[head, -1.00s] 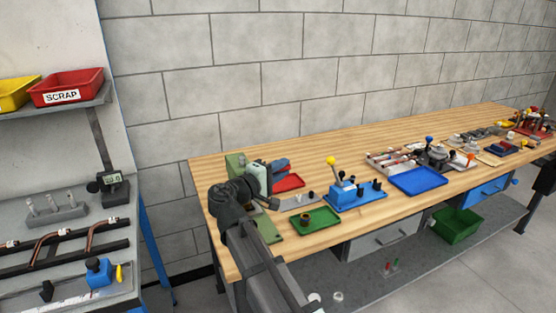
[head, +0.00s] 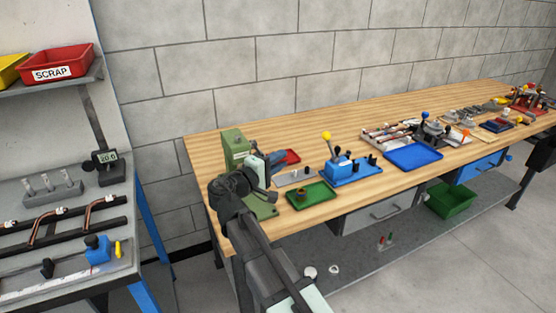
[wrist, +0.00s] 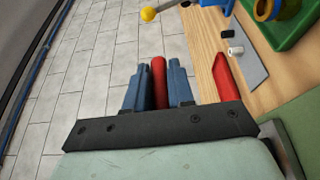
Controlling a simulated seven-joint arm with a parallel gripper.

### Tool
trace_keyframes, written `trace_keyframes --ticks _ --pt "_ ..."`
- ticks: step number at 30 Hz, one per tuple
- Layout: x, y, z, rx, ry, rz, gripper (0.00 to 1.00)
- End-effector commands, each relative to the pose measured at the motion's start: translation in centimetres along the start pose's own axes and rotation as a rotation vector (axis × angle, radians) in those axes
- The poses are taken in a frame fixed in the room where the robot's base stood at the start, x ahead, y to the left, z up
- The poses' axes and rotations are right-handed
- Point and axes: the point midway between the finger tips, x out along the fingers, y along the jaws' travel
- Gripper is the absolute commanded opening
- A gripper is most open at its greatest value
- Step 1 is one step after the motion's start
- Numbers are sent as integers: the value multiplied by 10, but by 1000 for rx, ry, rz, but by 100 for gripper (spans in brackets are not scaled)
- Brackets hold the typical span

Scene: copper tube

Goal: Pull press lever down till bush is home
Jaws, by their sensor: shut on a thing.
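The green press (head: 235,146) stands at the near left end of the bench. Its column rises behind my arm, and its green base (head: 262,209) shows below. My gripper (head: 283,160) is beside the press, pointing right in the head view. In the wrist view, its two blue fingers (wrist: 158,75) are shut on a red bar (wrist: 158,80), which appears to be the press lever's grip. The rest of the lever is hidden by my wrist. I cannot see the bush or the press ram, so I cannot tell how deep the bush sits.
A green tray (head: 308,197) with a small brown part lies in front. A blue fixture (head: 352,172) with a yellow-knobbed lever (head: 327,136) stands to the right, beyond a grey plate (head: 293,177). The block wall runs behind the bench.

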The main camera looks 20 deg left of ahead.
Motion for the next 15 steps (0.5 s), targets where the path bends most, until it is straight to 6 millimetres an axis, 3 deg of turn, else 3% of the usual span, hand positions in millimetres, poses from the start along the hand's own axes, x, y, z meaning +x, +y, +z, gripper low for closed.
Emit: trace_keyframes --ticks 6,7,13,15 --pt "0 -4 -1 -2 2 -10 0" --pt "0 -4 -1 -2 2 -10 24" --pt "0 -3 -1 -1 2 -9 43" --pt "0 -3 0 -1 1 -8 44"
